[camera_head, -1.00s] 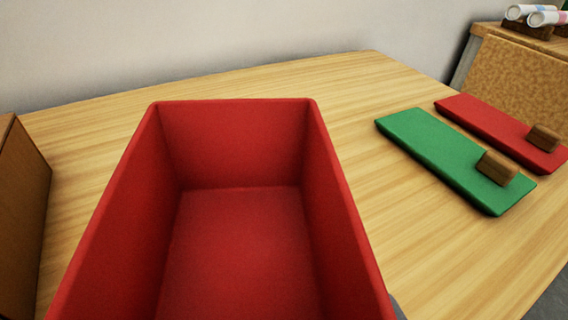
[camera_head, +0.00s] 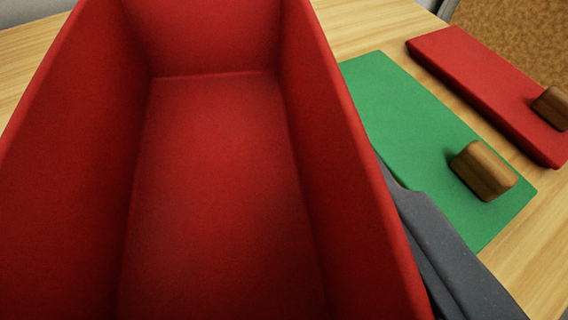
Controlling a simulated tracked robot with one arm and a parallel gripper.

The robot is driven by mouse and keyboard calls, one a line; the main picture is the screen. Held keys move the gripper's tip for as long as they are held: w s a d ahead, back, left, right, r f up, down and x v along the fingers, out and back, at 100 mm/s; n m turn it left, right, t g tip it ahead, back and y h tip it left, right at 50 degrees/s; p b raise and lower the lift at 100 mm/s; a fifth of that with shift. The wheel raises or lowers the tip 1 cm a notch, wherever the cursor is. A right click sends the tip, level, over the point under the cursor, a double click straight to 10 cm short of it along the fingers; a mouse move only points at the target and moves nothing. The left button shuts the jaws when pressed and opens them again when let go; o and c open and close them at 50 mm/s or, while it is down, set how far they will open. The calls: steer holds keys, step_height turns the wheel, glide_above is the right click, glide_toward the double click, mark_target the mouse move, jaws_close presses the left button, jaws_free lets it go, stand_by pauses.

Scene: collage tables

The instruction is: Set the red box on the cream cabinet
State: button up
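The red box (camera_head: 215,180) is an open-topped, empty container that fills the left and middle of the view, close to the camera. Its near end is cut off by the bottom edge. A dark grey part of my gripper (camera_head: 440,250) shows along the outside of the box's right wall. The other finger is hidden or out of view, so I cannot tell whether the gripper is open or shut, or whether it touches the box. The cream cabinet is not in view.
A green slab (camera_head: 410,125) with a wooden knob (camera_head: 482,170) lies on the wooden table (camera_head: 365,22), right of the box. A red slab (camera_head: 485,85) with a wooden knob (camera_head: 552,106) lies beyond it. A brown cork-like panel (camera_head: 515,30) stands at the top right.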

mark_target(233, 201)
steer(key=shift+w+d+f, duration=0.1)
steer(key=shift+w+d, duration=0.2)
steer(key=shift+w, duration=0.1)
steer(key=shift+f+b, duration=0.7)
steer(key=shift+f, duration=1)
steer(key=shift+f, duration=0.1)
steer(key=o, duration=1)
steer(key=shift+o, duration=0.2)
steer(key=shift+s+r, duration=0.25)
steer(key=shift+s, duration=0.05)
steer(key=p+v, duration=0.2)
steer(key=v, duration=0.9)
steer(key=shift+s+r, duration=0.15)
steer(key=shift+s, duration=0.05)
